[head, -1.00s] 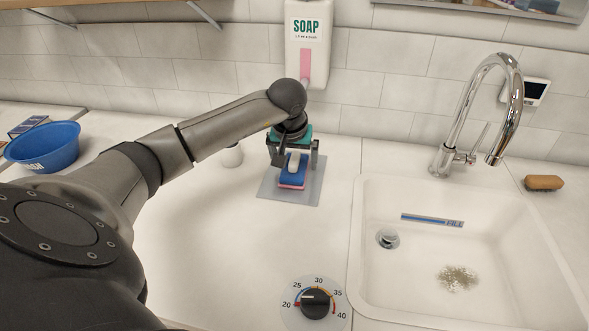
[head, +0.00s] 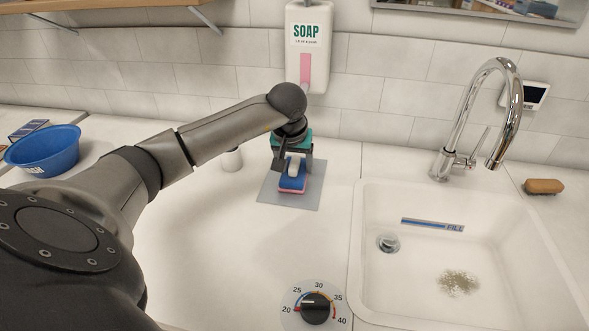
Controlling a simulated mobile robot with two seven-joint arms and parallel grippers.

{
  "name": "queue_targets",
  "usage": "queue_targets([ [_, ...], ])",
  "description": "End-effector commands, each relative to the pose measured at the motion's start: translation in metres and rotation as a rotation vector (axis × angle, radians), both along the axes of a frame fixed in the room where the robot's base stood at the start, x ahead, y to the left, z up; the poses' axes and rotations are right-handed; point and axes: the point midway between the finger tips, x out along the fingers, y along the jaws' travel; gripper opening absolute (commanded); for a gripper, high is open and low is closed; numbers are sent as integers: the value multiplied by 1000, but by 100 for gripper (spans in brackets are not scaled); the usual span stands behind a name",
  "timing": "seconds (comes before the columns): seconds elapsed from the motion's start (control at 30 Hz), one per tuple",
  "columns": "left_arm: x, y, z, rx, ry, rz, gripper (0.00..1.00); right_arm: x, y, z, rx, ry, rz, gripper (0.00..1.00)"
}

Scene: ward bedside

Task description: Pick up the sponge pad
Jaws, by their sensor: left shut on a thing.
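The sponge pad (head: 291,184) is blue on top with a pink layer below and a white grip piece on it. It is at the grey mat (head: 305,199) on the counter, left of the sink. My left gripper (head: 294,165) points down over it, its fingers closed on the sponge pad's white grip piece. Whether the pad touches the mat or is just above it I cannot tell. My right gripper is not in view.
A sink (head: 400,280) with a chrome faucet (head: 500,110) lies right. A soap dispenser (head: 307,50) hangs on the wall behind my gripper. A blue bowl (head: 45,152) stands far left, a dial (head: 315,308) in front. A brown brush (head: 543,186) lies right of the faucet.

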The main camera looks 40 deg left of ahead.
Motion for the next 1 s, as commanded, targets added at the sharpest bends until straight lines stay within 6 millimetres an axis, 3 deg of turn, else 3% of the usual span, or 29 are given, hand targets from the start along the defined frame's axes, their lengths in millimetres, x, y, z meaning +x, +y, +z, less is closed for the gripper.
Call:
queue_targets([
  [0.27,-3,-1,13,1,-3,0,17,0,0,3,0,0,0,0],
  [0.57,-2,-1,76,1,-7,1,17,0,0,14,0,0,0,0],
  [1.0,-68,-36,70,4,1,-3,17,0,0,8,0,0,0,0],
])
